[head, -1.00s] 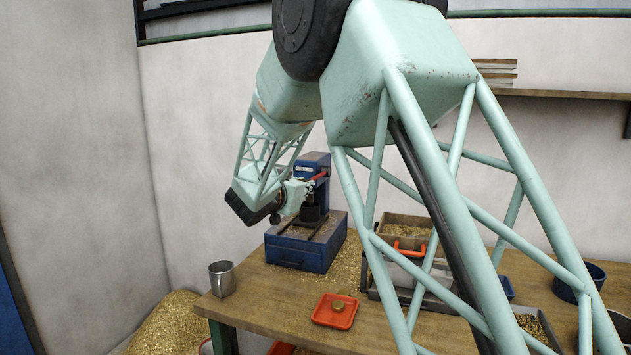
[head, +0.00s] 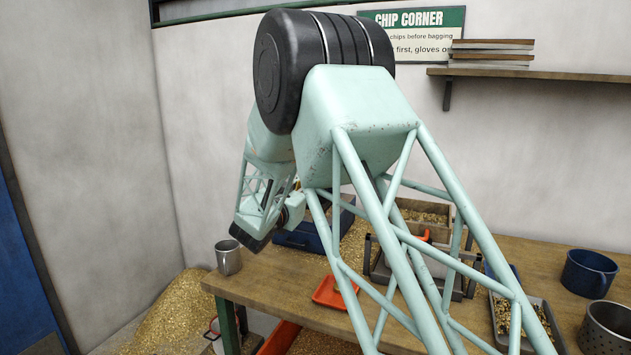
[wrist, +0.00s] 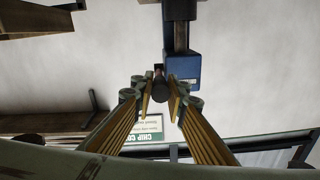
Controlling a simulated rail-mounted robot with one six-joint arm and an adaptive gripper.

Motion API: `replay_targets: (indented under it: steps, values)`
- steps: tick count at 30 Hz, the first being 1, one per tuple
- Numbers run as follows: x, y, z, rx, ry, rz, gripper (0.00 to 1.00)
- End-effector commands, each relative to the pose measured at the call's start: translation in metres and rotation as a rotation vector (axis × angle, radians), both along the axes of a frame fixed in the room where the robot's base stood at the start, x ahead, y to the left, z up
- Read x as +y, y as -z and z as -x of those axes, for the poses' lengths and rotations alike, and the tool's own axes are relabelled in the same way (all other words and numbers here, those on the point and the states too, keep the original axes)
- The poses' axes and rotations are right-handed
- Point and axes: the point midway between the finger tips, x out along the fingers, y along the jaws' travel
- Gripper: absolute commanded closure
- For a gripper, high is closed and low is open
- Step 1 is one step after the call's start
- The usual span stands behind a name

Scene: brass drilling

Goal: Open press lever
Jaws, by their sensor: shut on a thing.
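The blue press base (head: 300,236) stands at the back left of the table in the head view, and my arm hides most of the press above it. In the wrist view the blue press head (wrist: 183,68) is just beyond my fingertips. My gripper (wrist: 160,91) is shut on the end of the press lever (wrist: 159,82), a dark piece between the two yellow-lined fingers. The rest of the lever and its exact angle cannot be made out. In the head view my fingers are hidden behind my arm.
A metal mug (head: 229,258) stands at the table's left corner. A red tray (head: 334,291) lies near the front edge. A sorting box (head: 425,211), a tray of chips (head: 527,326), a blue pot (head: 588,272) and a perforated can (head: 608,327) stand to the right.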

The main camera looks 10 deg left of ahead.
Motion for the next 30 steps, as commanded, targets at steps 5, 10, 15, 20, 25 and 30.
replay_targets:
  steps: [5,10,15,20,25,30]
  values:
    - [0.0011,-0.0001,0.0001,-0.003,0.000,0.000,1.00]
    - [0.0010,-0.0003,0.0000,-0.003,0.000,0.000,1.00]
    - [0.0009,-0.0004,0.0000,-0.003,0.000,0.000,0.76]
    - [0.0009,-0.0002,0.0000,-0.003,0.000,0.000,0.73]
    - [0.0009,-0.0001,0.0002,-0.002,-0.001,0.000,0.73]
    - [0.0018,0.0001,0.0036,-0.002,-0.001,0.000,0.73]
